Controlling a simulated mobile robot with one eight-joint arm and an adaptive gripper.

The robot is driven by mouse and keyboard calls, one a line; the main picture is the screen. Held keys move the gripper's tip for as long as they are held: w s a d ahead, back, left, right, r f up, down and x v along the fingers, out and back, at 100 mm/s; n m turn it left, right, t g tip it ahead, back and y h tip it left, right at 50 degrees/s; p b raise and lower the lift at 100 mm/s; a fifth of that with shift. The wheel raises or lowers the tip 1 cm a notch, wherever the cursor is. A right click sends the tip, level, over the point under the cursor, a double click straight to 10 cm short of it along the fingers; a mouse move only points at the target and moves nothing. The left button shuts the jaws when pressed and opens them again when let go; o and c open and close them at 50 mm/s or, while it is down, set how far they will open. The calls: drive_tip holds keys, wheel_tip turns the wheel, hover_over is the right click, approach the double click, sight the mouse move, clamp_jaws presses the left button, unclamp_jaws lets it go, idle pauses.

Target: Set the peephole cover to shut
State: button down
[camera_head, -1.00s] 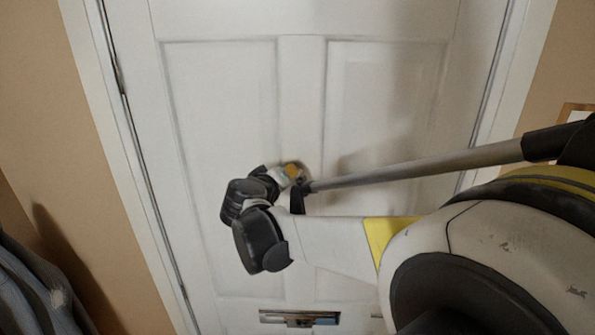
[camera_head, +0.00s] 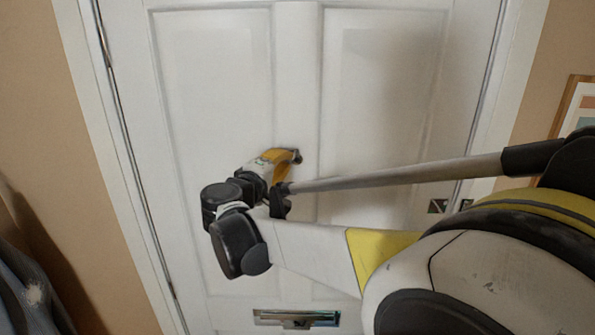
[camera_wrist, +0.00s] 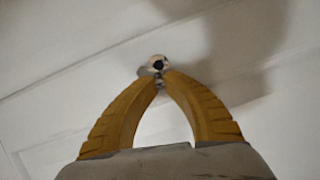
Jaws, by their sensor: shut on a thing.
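The peephole (camera_wrist: 158,63) is a small round metal fitting with a dark centre on the white door, just beyond my fingertips in the wrist view. A small metal piece, seemingly its cover (camera_wrist: 146,72), shows beside and below it; its exact position is hard to tell. My gripper (camera_wrist: 162,77) has its yellow fingers arched together at the tips, shut on the small cover part. In the head view my gripper (camera_head: 295,157) reaches the door's middle rail, and the fingers hide most of the fitting.
The panelled white door (camera_head: 215,85) fills the view. A letter slot (camera_head: 296,318) lies below my gripper and a lock (camera_head: 438,205) is at the right edge. A framed picture (camera_head: 572,108) hangs on the right wall; a dark garment (camera_head: 30,285) is at lower left.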

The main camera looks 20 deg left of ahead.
sight(300, 159)
drive_tip(key=n+b, duration=0.1)
drive_tip(key=b, duration=0.1)
drive_tip(key=d+f+n+t+b, duration=0.1)
drive_tip(key=n, duration=0.1)
drive_tip(key=n+t+b, duration=0.1)
drive_tip(key=n+b, duration=0.1)
drive_tip(key=shift+w+d+f+b, duration=0.15)
drive_tip(key=shift+w+f+b, duration=0.05)
drive_tip(key=shift+f+b, duration=0.1)
drive_tip(key=n+b, duration=0.1)
drive_tip(key=n, duration=0.1)
drive_tip(key=n+t+b, duration=0.1)
drive_tip(key=shift+w+d+n, duration=0.1)
drive_tip(key=shift+d+n, duration=0.3)
drive_tip(key=shift+w+d+n+t+y+b, duration=0.15)
drive_tip(key=shift+n+t+y+b, duration=0.25)
drive_tip(key=shift+n, duration=0.25)
drive_tip(key=shift+s+d+n+t+y+b, duration=0.1)
drive_tip(key=shift+d+n+t+y+b, duration=0.15)
drive_tip(key=shift+n+b, duration=0.35)
drive_tip(key=shift+a+r+n, duration=0.1)
drive_tip(key=shift+r+n, duration=0.05)
drive_tip(key=shift+n, duration=0.1)
drive_tip(key=c, duration=1.4)
unclamp_jaws()
